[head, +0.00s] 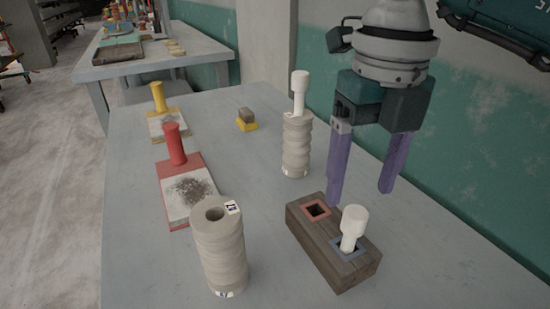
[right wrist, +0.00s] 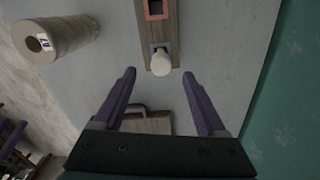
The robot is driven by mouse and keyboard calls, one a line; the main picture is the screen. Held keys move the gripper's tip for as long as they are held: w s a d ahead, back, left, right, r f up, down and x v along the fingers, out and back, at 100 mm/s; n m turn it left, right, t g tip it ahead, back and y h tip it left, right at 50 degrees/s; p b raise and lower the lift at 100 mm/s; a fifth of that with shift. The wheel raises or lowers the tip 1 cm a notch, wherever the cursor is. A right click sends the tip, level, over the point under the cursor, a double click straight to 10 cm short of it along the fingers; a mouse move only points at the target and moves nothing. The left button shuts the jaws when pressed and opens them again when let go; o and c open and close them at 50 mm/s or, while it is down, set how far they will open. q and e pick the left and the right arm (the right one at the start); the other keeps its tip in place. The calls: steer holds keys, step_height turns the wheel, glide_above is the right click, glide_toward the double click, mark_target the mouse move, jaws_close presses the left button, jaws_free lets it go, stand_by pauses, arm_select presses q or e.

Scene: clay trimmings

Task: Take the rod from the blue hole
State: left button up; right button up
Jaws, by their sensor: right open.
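A wooden block (head: 325,262) on the table has a red-rimmed hole (head: 316,210) and a blue-rimmed hole (head: 362,255). A white rod with a thick round head (head: 354,222) stands in the blue hole, slightly tilted in the picture; the red hole looks empty. My right gripper (head: 361,195) is open and empty, its purple fingers pointing down above the table, near the block. In the right wrist view the rod's head (right wrist: 161,63) shows just beyond the fingertips, roughly centred between them, with no contact seen. My left gripper is not in view.
A ribbed beige cylinder (head: 220,250) stands left of the block. Another behind it (head: 296,150) holds a second white rod (head: 299,95). Red (head: 176,148) and yellow (head: 159,99) handled tools lie at left. A green wall (head: 470,150) runs close along the right.

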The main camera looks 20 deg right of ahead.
mark_target(357, 213)
step_height(357, 213, down, 6)
steer(key=shift+s+r, duration=0.15)
steer(key=shift+d, duration=0.1)
jaws_close()
stand_by(0.6)
